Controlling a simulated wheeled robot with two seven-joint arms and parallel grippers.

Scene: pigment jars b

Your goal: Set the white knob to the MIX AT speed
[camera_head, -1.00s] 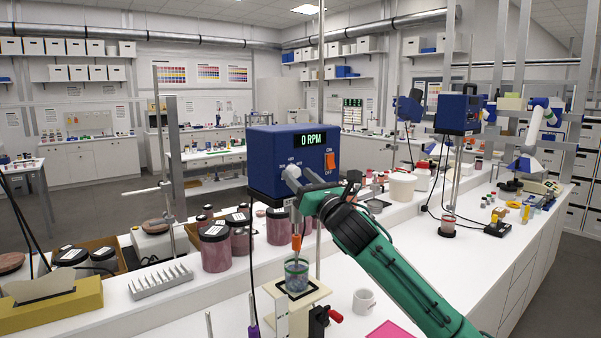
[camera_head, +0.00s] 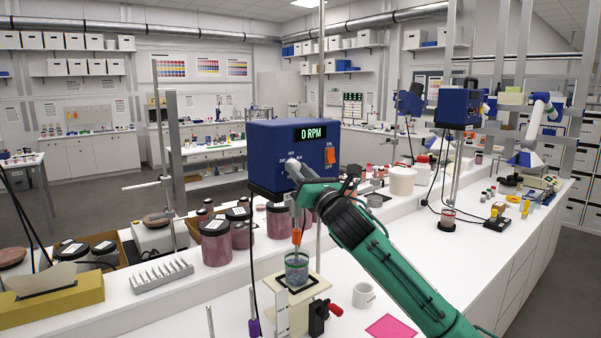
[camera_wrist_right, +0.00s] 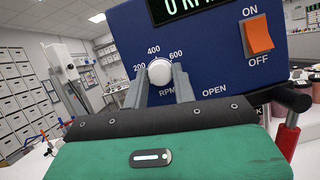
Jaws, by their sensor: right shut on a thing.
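The blue stirrer box (camera_head: 262,150) stands on a post, and its display (camera_head: 311,134) reads 0 RPM. The white knob (camera_wrist_right: 159,71) sits below a dial marked 200, 400 and 600 in the right wrist view; I cannot make out its pointer. My right gripper (camera_wrist_right: 159,84) has one finger on each side of the knob and is shut on it. In the head view the right gripper (camera_head: 292,170) covers most of the knob. The orange switch (camera_head: 330,155) is to the right of it. A white card (camera_head: 282,312) stands below; its text is unreadable. My left gripper is not in view.
A beaker (camera_head: 297,268) stands under the stirrer on a pale block. A white mug (camera_head: 364,296) and a pink sheet (camera_head: 391,327) lie near my right arm.

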